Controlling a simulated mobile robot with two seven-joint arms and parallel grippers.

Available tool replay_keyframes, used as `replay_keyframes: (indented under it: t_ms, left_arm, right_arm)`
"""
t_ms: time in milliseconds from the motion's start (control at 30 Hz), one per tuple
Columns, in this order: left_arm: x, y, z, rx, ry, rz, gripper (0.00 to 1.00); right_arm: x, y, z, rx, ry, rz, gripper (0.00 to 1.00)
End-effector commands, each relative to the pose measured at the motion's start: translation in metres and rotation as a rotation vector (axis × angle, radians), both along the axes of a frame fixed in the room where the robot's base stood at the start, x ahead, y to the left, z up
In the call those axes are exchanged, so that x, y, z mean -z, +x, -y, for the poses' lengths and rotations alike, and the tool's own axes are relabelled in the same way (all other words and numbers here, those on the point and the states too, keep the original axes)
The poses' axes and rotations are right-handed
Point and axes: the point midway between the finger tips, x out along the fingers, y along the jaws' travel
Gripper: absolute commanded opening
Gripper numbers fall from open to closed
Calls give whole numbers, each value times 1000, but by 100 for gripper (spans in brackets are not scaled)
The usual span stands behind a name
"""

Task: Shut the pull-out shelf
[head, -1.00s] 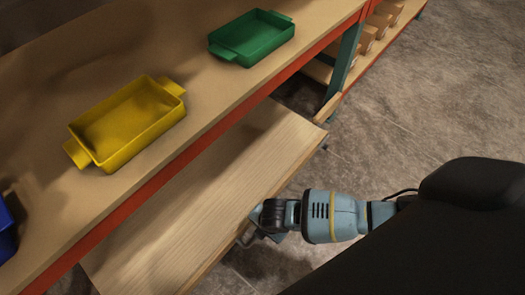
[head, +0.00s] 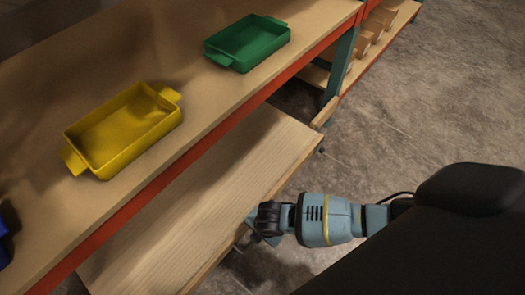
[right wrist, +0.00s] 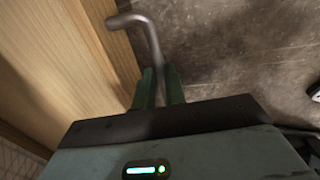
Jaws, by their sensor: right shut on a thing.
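The pull-out shelf (head: 215,190), a pale wooden board, sticks out from under the workbench top in the head view. Its front edge also shows in the right wrist view (right wrist: 60,60). A bent grey metal handle (right wrist: 143,30) is at that front edge. My right gripper (right wrist: 158,88) is shut on the handle's bar, with its green fingers on either side of it. In the head view, my right gripper (head: 256,232) is at the shelf's front edge and mostly hides the handle. My left gripper is not in view.
On the workbench top (head: 190,85) are a yellow tray (head: 125,130), a green tray (head: 247,42) and part of a blue one (head: 5,235). A green bench leg (head: 340,70) stands past the shelf's far end. The floor (head: 440,90) to the right is clear.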

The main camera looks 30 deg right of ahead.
Motion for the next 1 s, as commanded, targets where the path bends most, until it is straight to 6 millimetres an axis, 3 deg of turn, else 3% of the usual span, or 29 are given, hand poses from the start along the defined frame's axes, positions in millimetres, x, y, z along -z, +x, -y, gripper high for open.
replay_keyframes:
  t_ms: [33, 200, 567, 600, 733, 1000]
  left_arm:
    - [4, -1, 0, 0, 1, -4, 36]
    - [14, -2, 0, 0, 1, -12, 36]
    - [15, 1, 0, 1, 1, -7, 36]
    - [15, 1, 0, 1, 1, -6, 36]
    - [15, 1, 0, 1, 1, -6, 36]
    - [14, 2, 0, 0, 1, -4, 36]
  right_arm:
    - [0, 16, -5, 2, 5, 14, 0]
    - [1, 45, -15, 1, 3, 13, 0]
    - [-2, 54, -18, 1, 5, 18, 0]
    - [-2, 54, -18, 1, 5, 18, 15]
    - [-2, 54, -18, 1, 4, 17, 32]
    - [-1, 51, -18, 1, 3, 12, 34]
